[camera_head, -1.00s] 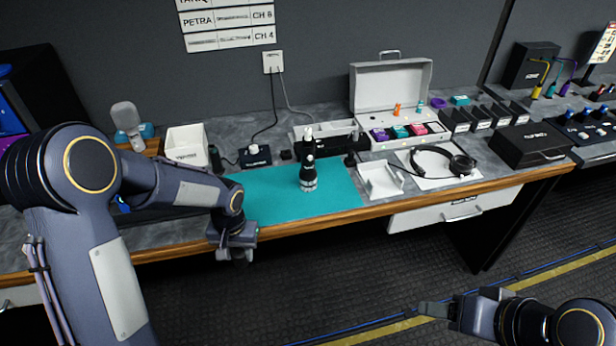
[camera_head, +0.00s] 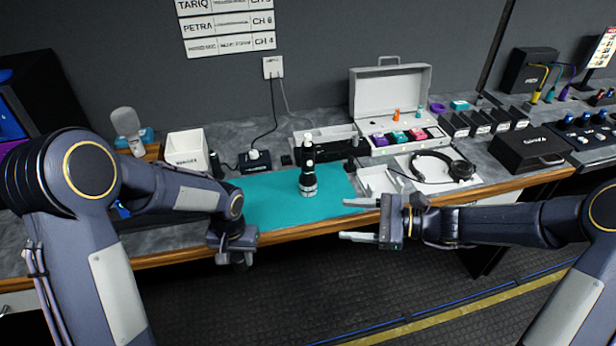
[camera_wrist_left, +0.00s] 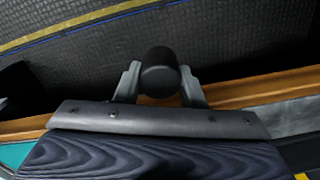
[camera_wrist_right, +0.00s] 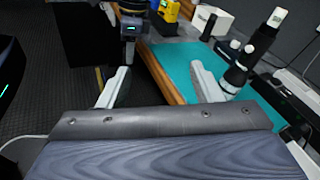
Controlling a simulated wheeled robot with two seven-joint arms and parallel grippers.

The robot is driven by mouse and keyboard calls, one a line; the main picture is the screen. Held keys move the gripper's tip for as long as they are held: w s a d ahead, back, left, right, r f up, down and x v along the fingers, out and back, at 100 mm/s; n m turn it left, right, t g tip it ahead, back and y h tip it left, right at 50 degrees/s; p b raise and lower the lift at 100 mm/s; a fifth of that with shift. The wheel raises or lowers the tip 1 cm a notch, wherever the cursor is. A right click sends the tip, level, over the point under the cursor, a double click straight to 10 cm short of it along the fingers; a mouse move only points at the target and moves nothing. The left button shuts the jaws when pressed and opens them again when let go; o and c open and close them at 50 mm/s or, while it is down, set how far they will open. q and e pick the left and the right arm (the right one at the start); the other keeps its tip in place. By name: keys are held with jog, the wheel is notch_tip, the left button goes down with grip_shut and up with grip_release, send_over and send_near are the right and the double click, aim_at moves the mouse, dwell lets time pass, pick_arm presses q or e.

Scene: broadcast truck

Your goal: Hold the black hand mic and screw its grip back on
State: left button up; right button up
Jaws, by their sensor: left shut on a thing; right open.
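A black upright device with a white tip (camera_head: 307,168), which looks like the hand mic's body, stands on the teal mat (camera_head: 262,203). It also shows tilted in the right wrist view (camera_wrist_right: 262,42), with pale knobs. My left gripper (camera_head: 234,258) is at the bench's front edge, left of the device. In the left wrist view it is shut on a black round-ended piece (camera_wrist_left: 158,74); I cannot tell if this is the grip. My right gripper (camera_head: 350,221) is open and empty, in front of the bench and right of the device, fingers pointing left.
A white tray (camera_head: 376,180) and headphones (camera_head: 440,165) lie right of the mat. An open white case (camera_head: 390,95) stands behind. A white bin (camera_head: 186,148) and a black box with a cable (camera_head: 254,160) are at the back left. The mat's front is clear.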

jog(key=w+f+m, duration=0.1)
jog(key=w+f+m+t+y, duration=0.1)
jog(key=w+m, duration=0.1)
jog(key=w+a+f+m+t, duration=0.1)
jog(key=f, duration=0.1)
jog(key=shift+w+m+y, duration=0.2)
jog(key=shift+m+y, duration=0.1)
